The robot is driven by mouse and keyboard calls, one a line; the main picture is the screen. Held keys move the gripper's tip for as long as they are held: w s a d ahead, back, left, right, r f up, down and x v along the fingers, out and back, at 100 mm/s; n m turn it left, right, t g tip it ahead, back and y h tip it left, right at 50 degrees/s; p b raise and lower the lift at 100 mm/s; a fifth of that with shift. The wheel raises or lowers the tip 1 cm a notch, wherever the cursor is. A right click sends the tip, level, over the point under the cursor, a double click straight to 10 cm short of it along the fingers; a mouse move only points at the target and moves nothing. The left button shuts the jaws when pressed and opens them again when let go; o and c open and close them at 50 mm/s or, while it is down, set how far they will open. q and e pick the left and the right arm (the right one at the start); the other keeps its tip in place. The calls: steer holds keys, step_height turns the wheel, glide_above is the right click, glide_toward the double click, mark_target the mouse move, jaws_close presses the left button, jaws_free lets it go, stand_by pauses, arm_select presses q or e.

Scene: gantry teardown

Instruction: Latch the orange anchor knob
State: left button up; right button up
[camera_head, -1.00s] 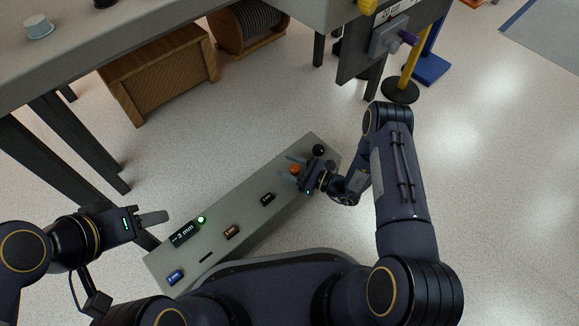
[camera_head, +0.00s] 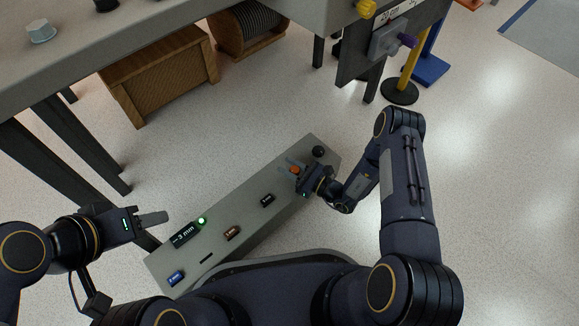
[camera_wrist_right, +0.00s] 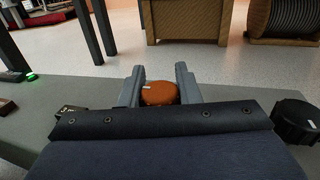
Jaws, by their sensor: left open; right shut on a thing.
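The orange anchor knob (camera_head: 295,170) stands on the long grey panel (camera_head: 222,213), toward its far right end. My right gripper (camera_head: 289,168) is shut on the orange knob, with one finger on either side of it. In the right wrist view the orange knob (camera_wrist_right: 159,93) shows between the two grey fingers, with a small white mark on its top. The fingers hide its sides, and its base is not visible. My left gripper (camera_head: 152,219) is open and empty beyond the panel's left end.
On the panel are a black round knob (camera_head: 319,151), a lit green lamp (camera_head: 201,221), a "-3 mm" display (camera_head: 185,235) and several small labelled blocks. A wooden crate (camera_head: 160,75) and a cable spool (camera_head: 246,28) stand behind. The floor between is clear.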

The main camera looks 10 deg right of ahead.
steer(key=o, duration=1)
steer(key=p+v, duration=0.2)
steer(key=v, duration=0.6)
steer(key=shift+a+p, duration=0.1)
steer(key=shift+p, duration=0.2)
